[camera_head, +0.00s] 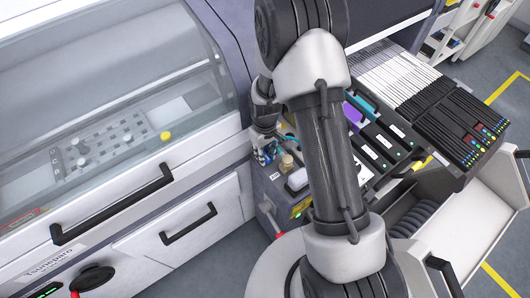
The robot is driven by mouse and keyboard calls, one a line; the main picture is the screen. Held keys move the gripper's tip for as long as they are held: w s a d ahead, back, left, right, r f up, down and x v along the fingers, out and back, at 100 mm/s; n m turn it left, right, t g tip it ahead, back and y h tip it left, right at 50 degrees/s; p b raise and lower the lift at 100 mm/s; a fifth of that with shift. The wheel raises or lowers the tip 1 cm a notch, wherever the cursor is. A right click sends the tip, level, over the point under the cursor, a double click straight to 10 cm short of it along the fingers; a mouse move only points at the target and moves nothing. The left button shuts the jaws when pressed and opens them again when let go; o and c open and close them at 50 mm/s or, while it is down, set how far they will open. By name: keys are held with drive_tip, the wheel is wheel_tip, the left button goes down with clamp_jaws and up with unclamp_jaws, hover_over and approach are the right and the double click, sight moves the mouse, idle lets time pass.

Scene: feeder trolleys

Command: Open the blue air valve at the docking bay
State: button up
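My gripper (264,138) points down at the upper left corner of the grey docking bay (272,188), beside the white machine. It is small in view and partly behind my arm, so I cannot tell whether its fingers are open or shut. A small blue part (262,157), which looks like the blue air valve, shows just below the fingers. I cannot tell whether they touch it or how its handle is turned. A brass-coloured fitting (287,162) stands just right of it. My arm hides part of the bay.
The white machine (215,165) with clear cover and black handles (115,205) stands close on the left. Right of my arm is a feeder trolley with black feeders (460,125) and a white bin (480,225). A red-tipped lever (272,224) sits low on the bay's front.

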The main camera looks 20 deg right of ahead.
drive_tip(key=shift+o, duration=1)
wheel_tip(320, 180, up, 12)
drive_tip(key=shift+r, duration=0.1)
drive_tip(key=s+a+r+m+t, duration=0.1)
drive_tip(key=s+r+t, duration=0.1)
drive_tip(key=s+r, duration=0.65)
drive_tip(key=s+r+m+t, duration=0.1)
drive_tip(key=s+r, duration=0.4)
drive_tip(key=r, duration=0.7)
drive_tip(key=s+r+m+t, duration=0.1)
drive_tip(key=s, duration=0.8)
drive_tip(key=shift+s+a+r+m+t, duration=0.2)
drive_tip(key=shift+r+m+t, duration=0.1)
drive_tip(key=shift+r+m, duration=0.1)
